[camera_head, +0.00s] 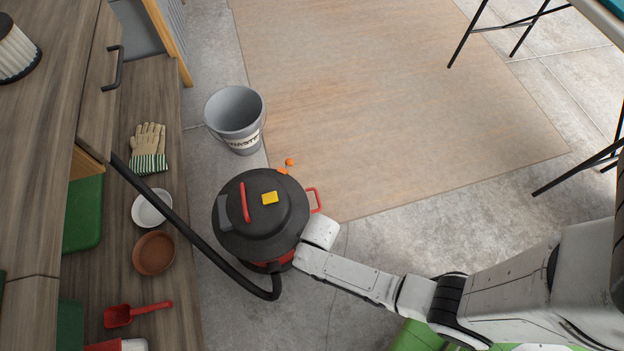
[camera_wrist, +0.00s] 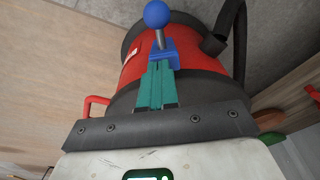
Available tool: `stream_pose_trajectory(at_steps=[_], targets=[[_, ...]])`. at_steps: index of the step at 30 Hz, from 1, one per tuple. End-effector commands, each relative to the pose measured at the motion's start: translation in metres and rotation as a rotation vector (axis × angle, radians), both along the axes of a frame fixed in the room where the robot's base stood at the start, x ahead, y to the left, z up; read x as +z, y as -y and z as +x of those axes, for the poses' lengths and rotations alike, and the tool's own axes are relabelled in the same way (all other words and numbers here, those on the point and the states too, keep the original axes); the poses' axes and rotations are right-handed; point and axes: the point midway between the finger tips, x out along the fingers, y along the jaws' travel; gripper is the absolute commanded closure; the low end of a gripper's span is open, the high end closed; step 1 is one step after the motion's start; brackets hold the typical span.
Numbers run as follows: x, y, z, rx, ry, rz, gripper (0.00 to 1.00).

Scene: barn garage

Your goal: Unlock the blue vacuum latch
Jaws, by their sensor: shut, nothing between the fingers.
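The shop vacuum (camera_head: 260,222) stands on the floor in the head view, with a black lid and a red handle on top. Its red body also shows in the wrist view (camera_wrist: 205,55). The blue vacuum latch (camera_wrist: 156,14) shows in the wrist view as a blue ball on a metal stem above a blue base. My gripper (camera_wrist: 161,66) has teal fingers, shut together and empty. Their tips lie right at the blue base, below the ball; I cannot tell whether they touch it. In the head view, my gripper and the latch are hidden beside the vacuum.
A black hose (camera_head: 190,225) runs from the vacuum to the left. A wooden shelf (camera_head: 183,300) with gloves (camera_head: 149,147) and bowls is at the left. The mat (camera_head: 390,110) is mostly clear.

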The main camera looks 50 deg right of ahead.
Motion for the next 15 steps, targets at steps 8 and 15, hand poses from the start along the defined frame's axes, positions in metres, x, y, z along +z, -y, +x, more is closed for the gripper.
stream_pose_trajectory(at_steps=[8, 15], targets=[[0.057, 0.002, -0.018, 0.0, -0.011, -0.002, 1.0], [0.094, 0.003, -0.036, 0.0, -0.012, -0.002, 1.0]])
